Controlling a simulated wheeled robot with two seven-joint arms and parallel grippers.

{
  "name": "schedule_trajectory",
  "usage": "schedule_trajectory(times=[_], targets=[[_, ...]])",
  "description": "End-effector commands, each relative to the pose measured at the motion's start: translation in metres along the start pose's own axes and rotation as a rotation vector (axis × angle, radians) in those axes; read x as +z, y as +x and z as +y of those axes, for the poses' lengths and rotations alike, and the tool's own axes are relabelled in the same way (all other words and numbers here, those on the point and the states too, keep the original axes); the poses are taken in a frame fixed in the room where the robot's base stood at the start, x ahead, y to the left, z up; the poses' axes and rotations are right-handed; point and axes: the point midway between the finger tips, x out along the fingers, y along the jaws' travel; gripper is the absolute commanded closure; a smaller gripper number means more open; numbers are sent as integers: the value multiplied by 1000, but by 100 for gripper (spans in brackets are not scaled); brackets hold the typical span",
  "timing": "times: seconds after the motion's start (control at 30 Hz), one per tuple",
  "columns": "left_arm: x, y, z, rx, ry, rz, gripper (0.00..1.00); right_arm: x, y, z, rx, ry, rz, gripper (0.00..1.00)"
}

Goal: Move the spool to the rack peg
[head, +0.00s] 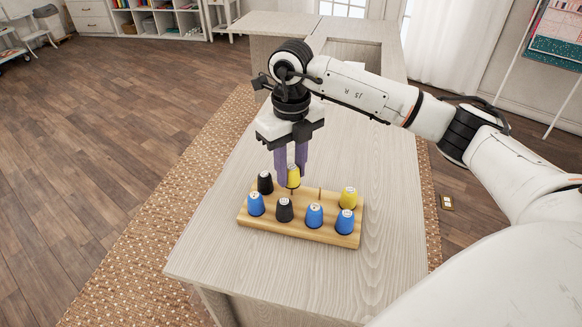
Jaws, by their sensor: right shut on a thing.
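My right gripper (291,176) points down over the back row of the wooden rack (300,232). Its purple fingers are shut on a yellow spool (293,178). The spool is upright, over a back-row peg position beside the black spool. A short dark bit shows under it, perhaps the peg tip, so the spool seems to be just above the board; I cannot tell whether it touches the peg. A bare peg (319,194) stands to its right. My left gripper is not in view.
The rack holds a black spool (265,183) and a yellow spool (348,198) in the back row. Blue spools and a black spool (284,210) fill the front row, close to the held spool. The pale wooden tabletop (220,225) around the rack is clear.

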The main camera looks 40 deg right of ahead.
Motion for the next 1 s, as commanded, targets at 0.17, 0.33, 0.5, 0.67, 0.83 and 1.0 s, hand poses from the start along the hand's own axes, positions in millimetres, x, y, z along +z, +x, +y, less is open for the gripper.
schedule_trajectory(times=[0.17,0.33,0.5,0.67,0.83,1.0], targets=[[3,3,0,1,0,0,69,0,6,0,0,0,0,92],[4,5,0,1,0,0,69,0,10,0,0,0,1,92],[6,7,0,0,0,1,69,0,14,0,-1,0,1,92],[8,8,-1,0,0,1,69,0,18,0,-1,0,1,92],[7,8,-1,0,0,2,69,0,18,0,-1,0,1,92],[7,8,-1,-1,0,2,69,0,18,0,0,0,0,61]])
